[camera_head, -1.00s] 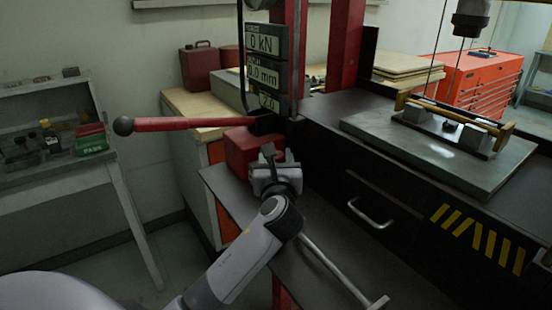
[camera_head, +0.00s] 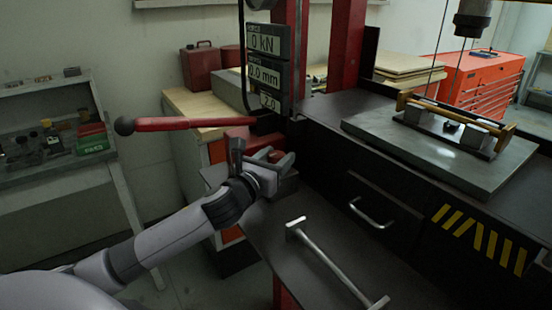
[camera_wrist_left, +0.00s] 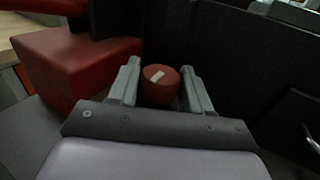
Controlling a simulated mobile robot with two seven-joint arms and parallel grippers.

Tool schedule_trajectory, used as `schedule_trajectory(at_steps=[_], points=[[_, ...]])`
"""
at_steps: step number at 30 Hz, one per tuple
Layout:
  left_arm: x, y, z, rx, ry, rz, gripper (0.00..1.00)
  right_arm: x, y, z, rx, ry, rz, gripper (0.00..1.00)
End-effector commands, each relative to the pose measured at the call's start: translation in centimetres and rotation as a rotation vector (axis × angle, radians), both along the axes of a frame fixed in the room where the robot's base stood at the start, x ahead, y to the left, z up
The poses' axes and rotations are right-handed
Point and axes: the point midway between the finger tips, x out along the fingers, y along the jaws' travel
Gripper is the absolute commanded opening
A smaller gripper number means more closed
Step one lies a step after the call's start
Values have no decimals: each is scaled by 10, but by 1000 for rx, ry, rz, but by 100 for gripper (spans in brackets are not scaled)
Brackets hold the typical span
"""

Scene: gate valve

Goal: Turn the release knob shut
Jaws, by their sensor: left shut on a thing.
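The release knob (camera_wrist_left: 160,86) is a round red knob with a pale mark on its face, seen in the left wrist view. My left gripper (camera_wrist_left: 160,88) has one finger on each side of it and is shut on it. In the head view my left gripper (camera_head: 275,160) reaches in beside the red pump block (camera_head: 238,137), and the knob is hidden there. The red block also shows in the left wrist view (camera_wrist_left: 75,65), left of the knob. My right gripper is in neither view.
A red lever (camera_head: 190,124) with a black ball end sticks out to the left above my gripper. A loose-looking steel bar handle (camera_head: 335,262) lies on the lower dark shelf. A drawer handle (camera_head: 371,214) is to the right. Digital readouts (camera_head: 265,70) stand above.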

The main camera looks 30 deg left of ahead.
Motion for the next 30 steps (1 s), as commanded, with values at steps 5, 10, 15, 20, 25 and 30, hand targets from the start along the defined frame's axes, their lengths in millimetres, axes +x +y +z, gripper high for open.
schedule_trajectory(at_steps=[5,10,15,20,25,30], points=[[0,1,2,3,-4,-10,18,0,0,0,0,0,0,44],[0,1,2,3,-5,-10,18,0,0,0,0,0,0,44],[0,1,2,4,-5,-10,58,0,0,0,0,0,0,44],[0,1,2,2,-4,-10,69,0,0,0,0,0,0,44],[0,0,1,2,-2,-10,69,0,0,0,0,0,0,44],[-11,0,-1,5,-1,-11,69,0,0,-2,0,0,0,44]])
